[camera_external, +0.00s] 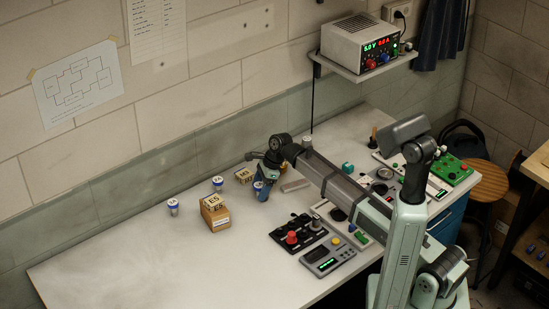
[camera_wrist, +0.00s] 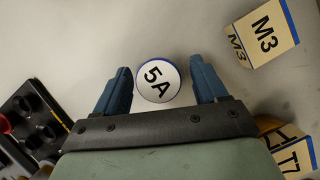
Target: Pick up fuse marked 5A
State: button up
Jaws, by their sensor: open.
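The fuse marked 5A (camera_wrist: 158,82) shows its round white top with a blue rim in the wrist view. It lies between the two blue fingers of my gripper (camera_wrist: 161,88), with a gap on each side. My gripper is open and holds nothing. In the external view, my gripper (camera_external: 265,188) is low over the bench, and a blue-and-white fuse (camera_external: 258,186) shows at its fingers, partly hidden. Two similar fuses, one farther left (camera_external: 173,207) and one nearer (camera_external: 217,184), stand upright on the bench; their marks are too small to read.
A block marked M3 (camera_wrist: 264,38) stands close to the right of my fingers, and a block marked T7 (camera_wrist: 293,155) is at the lower right. A box (camera_external: 214,213) stands front left. Control boxes (camera_external: 328,257) are to the right. The bench's left part is clear.

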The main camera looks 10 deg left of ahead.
jog(key=shift+s+a+f, duration=0.1)
jog(key=shift+a+f, duration=0.1)
jog(key=shift+f, duration=0.35)
jog(key=c, duration=1.1)
